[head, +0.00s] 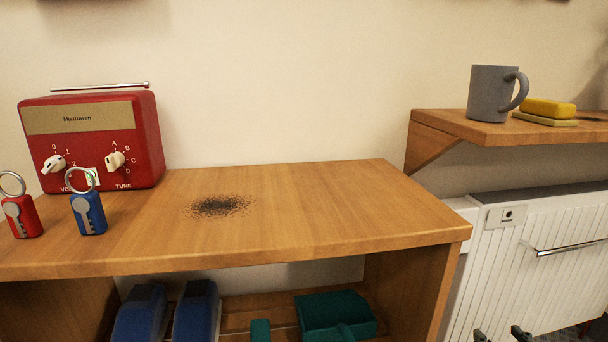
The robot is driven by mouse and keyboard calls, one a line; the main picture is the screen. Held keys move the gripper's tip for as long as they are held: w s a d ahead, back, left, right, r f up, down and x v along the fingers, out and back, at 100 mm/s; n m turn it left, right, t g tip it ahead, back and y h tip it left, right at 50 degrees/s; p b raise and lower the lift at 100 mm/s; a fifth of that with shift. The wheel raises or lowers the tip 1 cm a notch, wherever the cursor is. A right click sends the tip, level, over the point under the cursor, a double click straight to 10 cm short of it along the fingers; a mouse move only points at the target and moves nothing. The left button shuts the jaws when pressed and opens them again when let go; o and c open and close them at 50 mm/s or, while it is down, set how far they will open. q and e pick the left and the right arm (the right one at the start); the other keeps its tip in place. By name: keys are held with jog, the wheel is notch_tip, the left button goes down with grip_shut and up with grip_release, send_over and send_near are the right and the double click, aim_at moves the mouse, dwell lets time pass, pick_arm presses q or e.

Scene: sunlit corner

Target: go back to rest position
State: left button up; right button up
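Two dark fingertips of my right gripper (501,335) show at the bottom edge on the right, in front of the white radiator. They stand apart with nothing visible between them, and the rest of the gripper is cut off by the frame. My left gripper is not in view. Neither arm shows over the wooden worktop (330,205).
A red radio (140,140), a red padlock (22,218) and a blue padlock (90,215) stand at the worktop's left. Blue and teal items (335,312) sit below. A grey mug (490,95) and yellow sponge (548,108) are on the right shelf (450,125) above the radiator (500,270).

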jog(key=s+a+f+m+g+p, duration=0.15)
jog(key=s+f+g, duration=0.25)
jog(key=s+f, duration=0.65)
jog(key=s+a+f+n+g+p, duration=0.1)
jog(key=s+a+f+g+p, duration=0.25)
jog(key=s+f, duration=0.65)
pick_arm(q)
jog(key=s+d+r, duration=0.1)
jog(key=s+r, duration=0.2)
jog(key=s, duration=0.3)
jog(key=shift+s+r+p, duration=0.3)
jog(key=shift+p, duration=0.1)
pick_arm(e)
jog(key=s+a+f+g, duration=0.1)
jog(key=s+a+g, duration=0.1)
jog(key=s, duration=1.1)
jog(key=s+a+f+g, duration=0.2)
jog(key=s+g, duration=0.3)
jog(key=s, duration=0.9)
